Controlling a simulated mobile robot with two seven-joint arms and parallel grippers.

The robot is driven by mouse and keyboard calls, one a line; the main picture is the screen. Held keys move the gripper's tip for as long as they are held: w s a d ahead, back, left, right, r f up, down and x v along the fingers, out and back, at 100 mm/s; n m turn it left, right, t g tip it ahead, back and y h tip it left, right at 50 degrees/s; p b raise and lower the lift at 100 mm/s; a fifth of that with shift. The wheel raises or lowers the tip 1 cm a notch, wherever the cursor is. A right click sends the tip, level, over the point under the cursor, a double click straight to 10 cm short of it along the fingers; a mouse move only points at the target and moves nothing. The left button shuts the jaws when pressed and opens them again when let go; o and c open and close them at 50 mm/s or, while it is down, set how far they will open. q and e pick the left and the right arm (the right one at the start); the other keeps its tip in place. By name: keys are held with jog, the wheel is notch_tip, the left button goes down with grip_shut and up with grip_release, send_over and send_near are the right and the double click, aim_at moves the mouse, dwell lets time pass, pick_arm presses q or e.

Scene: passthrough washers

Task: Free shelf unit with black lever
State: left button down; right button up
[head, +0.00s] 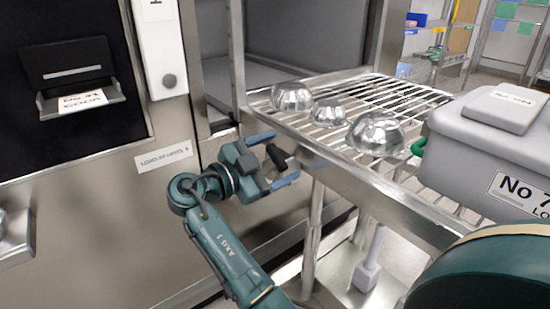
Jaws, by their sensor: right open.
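The black lever (277,157) is a short dark handle at the left front edge of the metal shelf unit (345,172), beside the washer's opening. My right gripper (286,155) is in front of it with its two blue fingers spread. One finger is above the lever and one below it in the picture, and nothing is held. I cannot tell whether the fingers touch the lever or how deep it lies between them. The lever's mount is partly hidden by the gripper. My left gripper is not in view.
Several shiny metal bowls (377,134) stand on the unit's slatted top. A grey lidded bin (470,140) with a label and a green handle is at the right. The washer front (95,190) fills the left. Wire racks (480,45) stand at the back right.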

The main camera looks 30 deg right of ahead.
jog(key=shift+c, duration=0.2)
jog(key=c, duration=1.3)
jog(key=shift+c, duration=0.2)
